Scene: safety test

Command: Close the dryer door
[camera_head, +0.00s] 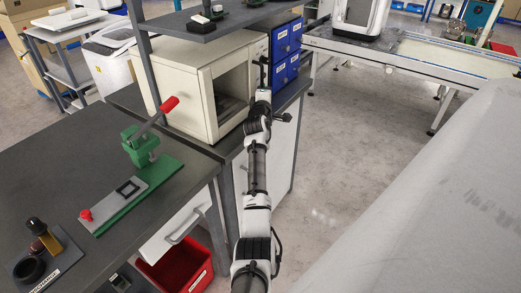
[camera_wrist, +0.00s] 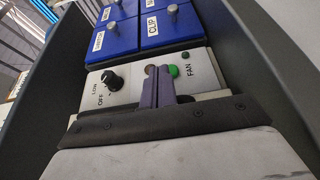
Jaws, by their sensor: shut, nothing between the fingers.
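The dryer (camera_head: 188,82) is a cream box on the grey bench, and its dark inside shows through a rectangular front opening. I cannot make out a separate door panel; my arm covers part of the right front. My gripper (camera_head: 263,62) is at the right of the opening, in front of the blue drawers. In the wrist view my gripper (camera_wrist: 160,86) has its fingers together and empty. They overlap a control panel (camera_wrist: 110,95) with a black knob (camera_wrist: 112,80) and a green button (camera_wrist: 173,71) by a FAN label. Contact with the panel cannot be told.
Blue labelled drawers (camera_head: 285,42) stand right of the dryer. A shelf (camera_head: 205,28) with its post is above it. A green press with a red-handled lever (camera_head: 140,148) stands on the bench (camera_head: 60,150) at left. Floor (camera_head: 345,165) is clear to the right.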

